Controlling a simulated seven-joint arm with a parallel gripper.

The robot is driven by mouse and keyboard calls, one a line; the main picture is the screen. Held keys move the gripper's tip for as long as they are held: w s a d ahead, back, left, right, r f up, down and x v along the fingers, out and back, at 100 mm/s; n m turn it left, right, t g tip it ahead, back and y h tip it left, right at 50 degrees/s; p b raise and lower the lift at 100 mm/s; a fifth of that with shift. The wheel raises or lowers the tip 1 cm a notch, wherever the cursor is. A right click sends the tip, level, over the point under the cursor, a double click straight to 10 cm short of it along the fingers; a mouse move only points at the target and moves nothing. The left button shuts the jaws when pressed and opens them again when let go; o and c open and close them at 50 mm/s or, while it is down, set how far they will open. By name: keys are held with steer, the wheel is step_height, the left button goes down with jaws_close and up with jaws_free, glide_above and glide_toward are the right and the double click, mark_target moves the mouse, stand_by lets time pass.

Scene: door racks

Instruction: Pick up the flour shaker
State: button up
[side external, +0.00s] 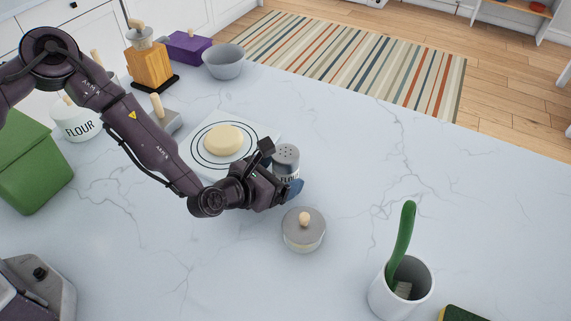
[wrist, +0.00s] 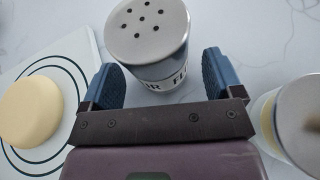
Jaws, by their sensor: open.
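The flour shaker (side external: 286,156) stands upright on the counter near the middle in the side external view. It has a grey perforated lid and a white band with dark letters, partly hidden by my gripper. In the wrist view the shaker (wrist: 150,37) stands at the top centre, ahead of and partly between my two blue fingertips. My gripper (side external: 280,180) is low over the counter beside the shaker. In the wrist view my gripper (wrist: 160,78) is open, with one finger on each side of the shaker's lower part. I cannot tell whether either finger touches it.
A white board (side external: 258,129) with dough (side external: 223,140) lies left of the shaker. A lidded jar (side external: 304,230) stands close in front of my gripper. A flour canister (side external: 76,121), grey bowl (side external: 224,62) and white cup (side external: 401,287) stand farther off.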

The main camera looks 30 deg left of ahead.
steer(key=shift+x, duration=0.9)
steer(key=c, duration=1.1)
steer(key=shift+o, duration=0.2)
steer(key=shift+r, duration=0.15)
